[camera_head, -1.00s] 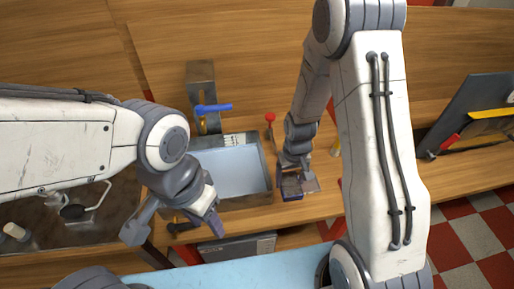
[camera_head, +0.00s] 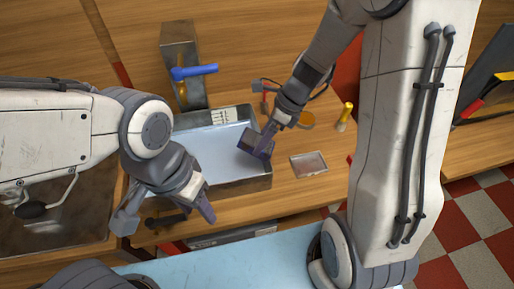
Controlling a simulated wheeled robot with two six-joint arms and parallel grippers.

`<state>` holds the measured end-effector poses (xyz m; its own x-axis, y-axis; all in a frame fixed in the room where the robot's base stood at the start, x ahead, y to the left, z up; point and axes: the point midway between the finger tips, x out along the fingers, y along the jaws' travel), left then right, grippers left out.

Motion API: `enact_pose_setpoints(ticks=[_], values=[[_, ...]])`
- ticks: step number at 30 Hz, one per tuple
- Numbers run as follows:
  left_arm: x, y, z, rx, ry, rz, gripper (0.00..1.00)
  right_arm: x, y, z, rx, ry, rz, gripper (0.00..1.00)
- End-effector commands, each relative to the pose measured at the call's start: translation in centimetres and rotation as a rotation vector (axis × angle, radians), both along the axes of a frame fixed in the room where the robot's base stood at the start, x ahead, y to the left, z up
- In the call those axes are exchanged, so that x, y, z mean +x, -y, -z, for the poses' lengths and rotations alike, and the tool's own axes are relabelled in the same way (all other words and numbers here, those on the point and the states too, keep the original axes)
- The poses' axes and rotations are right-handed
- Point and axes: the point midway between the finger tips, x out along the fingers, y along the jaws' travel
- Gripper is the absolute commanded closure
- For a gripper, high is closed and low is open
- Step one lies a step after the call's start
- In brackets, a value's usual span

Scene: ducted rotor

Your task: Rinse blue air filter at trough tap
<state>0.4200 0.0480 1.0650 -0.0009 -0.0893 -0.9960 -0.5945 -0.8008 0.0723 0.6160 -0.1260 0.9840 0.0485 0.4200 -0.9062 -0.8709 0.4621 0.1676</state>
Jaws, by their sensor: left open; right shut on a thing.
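The trough (camera_head: 258,183) is a grey metal basin with a pale blue interior, set on the wooden bench. A metal tap post (camera_head: 179,48) with a blue lever (camera_head: 194,71) stands behind its left end. My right gripper (camera_head: 263,151) is over the trough's right side, shut on a small dark, bluish block, seemingly the air filter (camera_head: 252,141). The fingers partly hide it, and I cannot tell its height above the basin. My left gripper (camera_head: 198,204) is open and empty in front of the trough's left front edge.
A shallow grey tray (camera_head: 309,164) lies empty on the bench right of the trough. A yellow-topped item (camera_head: 345,115) stands behind it. A black-handled tool (camera_head: 166,219) lies near my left gripper. Bare wood shows around the tray.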

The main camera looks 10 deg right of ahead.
Motion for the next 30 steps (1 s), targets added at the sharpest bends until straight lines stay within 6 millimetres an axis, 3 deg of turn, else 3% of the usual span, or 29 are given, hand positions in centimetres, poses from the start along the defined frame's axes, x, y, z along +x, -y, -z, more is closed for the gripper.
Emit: enact_pose_setpoints(ticks=[1,7,30], values=[[0.0,0.0,1.2,0.000,0.000,0.000,0.50,0.1,-0.4,0.3,0.019,0.008,0.082,0.82],[0.0,0.0,2.0,-0.001,0.001,0.000,0.50,0.6,-1.5,-0.4,0.060,0.017,0.271,0.82],[0.0,0.0,3.0,0.000,0.000,0.000,0.50,3.2,-7.8,0.8,0.062,0.017,0.275,0.82]])
